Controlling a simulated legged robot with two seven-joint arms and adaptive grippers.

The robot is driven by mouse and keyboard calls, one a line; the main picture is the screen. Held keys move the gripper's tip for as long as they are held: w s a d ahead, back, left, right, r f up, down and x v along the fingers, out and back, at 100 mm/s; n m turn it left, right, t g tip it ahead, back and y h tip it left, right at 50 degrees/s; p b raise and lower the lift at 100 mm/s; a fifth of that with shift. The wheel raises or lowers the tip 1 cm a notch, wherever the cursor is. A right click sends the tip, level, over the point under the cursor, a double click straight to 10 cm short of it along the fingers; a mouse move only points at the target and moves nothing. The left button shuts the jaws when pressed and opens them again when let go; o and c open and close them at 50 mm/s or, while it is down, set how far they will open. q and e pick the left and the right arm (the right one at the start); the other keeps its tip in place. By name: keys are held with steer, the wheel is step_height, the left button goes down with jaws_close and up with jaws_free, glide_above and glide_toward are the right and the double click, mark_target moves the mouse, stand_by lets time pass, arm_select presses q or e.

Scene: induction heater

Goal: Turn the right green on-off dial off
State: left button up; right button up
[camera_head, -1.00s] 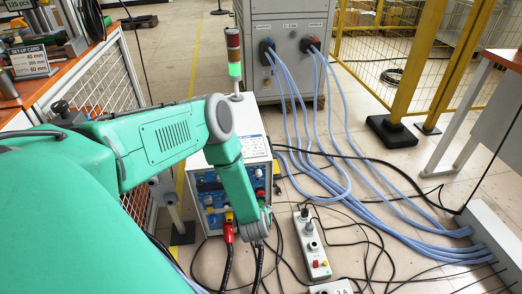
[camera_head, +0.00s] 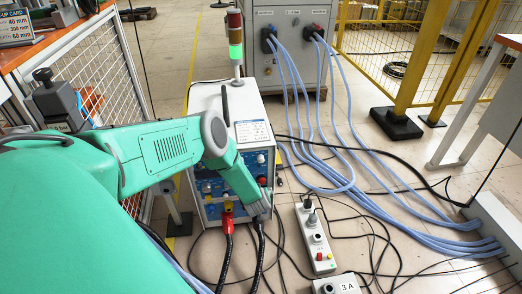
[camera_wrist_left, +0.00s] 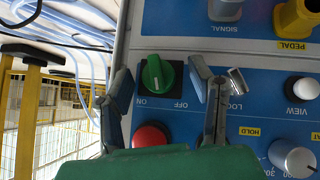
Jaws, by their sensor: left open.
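The green on-off dial (camera_wrist_left: 157,74) sits on the blue panel of the heater box in the left wrist view, where the panel appears upside down. Upside-down ON and OFF labels lie beside it, ON to the left and OFF to the right. Its ridge stands roughly upright in the picture. My left gripper (camera_wrist_left: 161,78) is open, with one finger on each side of the dial; I cannot tell whether either touches it. In the head view my left gripper (camera_head: 259,207) is at the right edge of the box front, and the dial is hidden there. My right gripper is not in view.
A red button (camera_wrist_left: 150,136) and a small metal lock (camera_wrist_left: 237,81) are close to the fingers. A power strip (camera_head: 315,238) and blue hoses (camera_head: 385,205) lie on the floor to the right.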

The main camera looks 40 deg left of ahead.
arm_select(q)
steer(key=shift+a, duration=0.15)
steer(key=shift+d+r, duration=0.1)
steer(key=shift+d, duration=0.15)
steer(key=c, duration=0.9)
steer(key=shift+d, duration=0.15)
jaws_close()
